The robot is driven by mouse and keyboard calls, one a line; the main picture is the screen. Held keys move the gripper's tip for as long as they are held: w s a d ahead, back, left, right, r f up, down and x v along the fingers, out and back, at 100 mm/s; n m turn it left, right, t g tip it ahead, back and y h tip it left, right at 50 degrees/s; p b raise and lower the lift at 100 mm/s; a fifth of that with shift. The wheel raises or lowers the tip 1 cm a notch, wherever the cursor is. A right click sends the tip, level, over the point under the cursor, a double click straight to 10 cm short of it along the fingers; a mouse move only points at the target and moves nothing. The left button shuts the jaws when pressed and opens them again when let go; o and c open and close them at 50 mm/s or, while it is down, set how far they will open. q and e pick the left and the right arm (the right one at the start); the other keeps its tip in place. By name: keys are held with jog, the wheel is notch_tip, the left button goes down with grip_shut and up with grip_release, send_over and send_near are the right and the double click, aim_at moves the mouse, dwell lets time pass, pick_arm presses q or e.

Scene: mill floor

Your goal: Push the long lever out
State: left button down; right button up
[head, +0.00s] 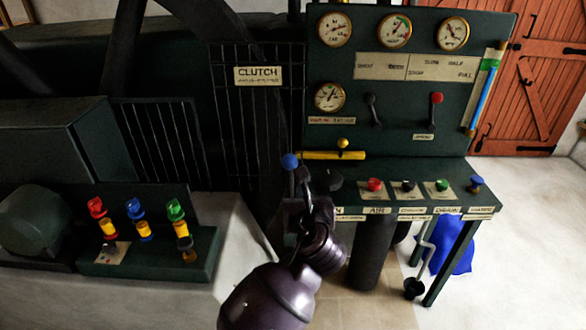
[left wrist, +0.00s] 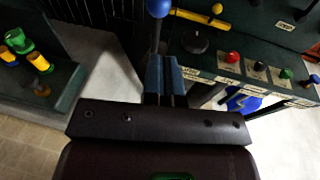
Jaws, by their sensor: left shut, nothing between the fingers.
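The long lever, a dark shaft topped by a blue ball knob (head: 290,161), stands left of the desk's front corner, below and right of the CLUTCH sign (head: 258,76). In the left wrist view its blue knob (left wrist: 158,8) is at the top, with the shaft running down towards my fingers. My left gripper (head: 303,176) is shut and empty, close beside the shaft below the knob. In the left wrist view its fingertips (left wrist: 165,62) lie together at the shaft; I cannot tell whether they touch it. The lever's lower part is hidden behind my gripper. My right gripper is not in view.
The dark green desk (head: 400,178) has red, black, green and blue knobs and a yellow bar (head: 333,155). A gauge panel (head: 400,100) rises behind it. A block with coloured valves (head: 150,255) stands left. Pale floor is free at the right.

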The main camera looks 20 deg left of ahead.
aim_at(291, 164)
pick_arm(q)
jog(key=x, duration=1.2)
jog(key=shift+w+a+b, duration=0.1)
jog(key=shift+w+b, duration=0.25)
jog(key=shift+w, duration=0.05)
jog(key=shift+w+a+f, duration=0.15)
jog(key=shift+w+a, duration=0.15)
jog(key=shift+w, duration=0.25)
